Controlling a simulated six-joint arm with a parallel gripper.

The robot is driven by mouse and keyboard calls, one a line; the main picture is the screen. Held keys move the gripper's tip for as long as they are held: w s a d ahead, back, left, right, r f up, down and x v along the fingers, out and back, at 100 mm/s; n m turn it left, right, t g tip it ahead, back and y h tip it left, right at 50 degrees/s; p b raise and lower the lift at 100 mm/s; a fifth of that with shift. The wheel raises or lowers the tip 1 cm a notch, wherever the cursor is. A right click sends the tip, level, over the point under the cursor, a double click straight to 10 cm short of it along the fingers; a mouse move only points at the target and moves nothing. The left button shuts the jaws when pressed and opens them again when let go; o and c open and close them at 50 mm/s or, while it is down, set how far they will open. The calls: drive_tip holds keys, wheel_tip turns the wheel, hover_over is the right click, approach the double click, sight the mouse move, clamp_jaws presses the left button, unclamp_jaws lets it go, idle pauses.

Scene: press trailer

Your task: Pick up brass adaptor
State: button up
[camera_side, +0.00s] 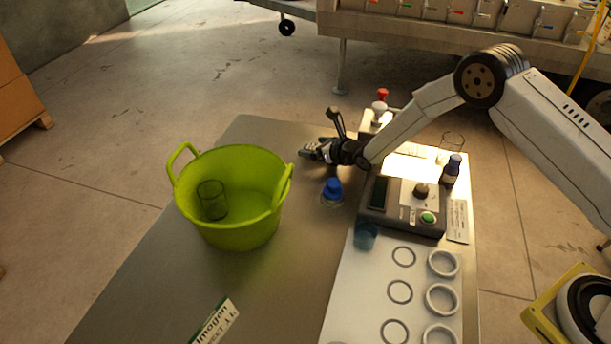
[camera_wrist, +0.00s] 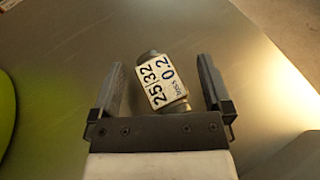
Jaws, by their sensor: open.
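The brass adaptor (camera_wrist: 163,82) shows in the wrist view as a short grey metal cylinder. It has a white label that reads 25|32, 0.2 and brass. It lies tilted on the bare metal table top. My gripper (camera_wrist: 158,66) is open, with one finger on each side of the adaptor and a visible gap to both. In the side view my gripper (camera_side: 314,152) is low over the table, right of the green tub. I cannot make out the adaptor clearly there.
A green tub (camera_side: 237,236) with a dark glass inside stands left of my gripper. A blue-capped bottle (camera_side: 332,189) stands close below it in the side view. A control box (camera_side: 403,207), dark bottle (camera_side: 451,170) and several rings (camera_side: 442,299) are to the right. The near-left table is mostly clear.

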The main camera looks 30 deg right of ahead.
clamp_jaws()
drive_tip(key=shift+r, duration=0.15)
drive_tip(key=shift+r, duration=0.75)
drive_tip(key=s+d+r, duration=0.2)
drive_tip(key=s+r, duration=0.9)
drive_tip(key=s, duration=0.2)
drive_tip(key=shift+s+r, duration=0.15)
drive_tip(key=shift+s, duration=0.25)
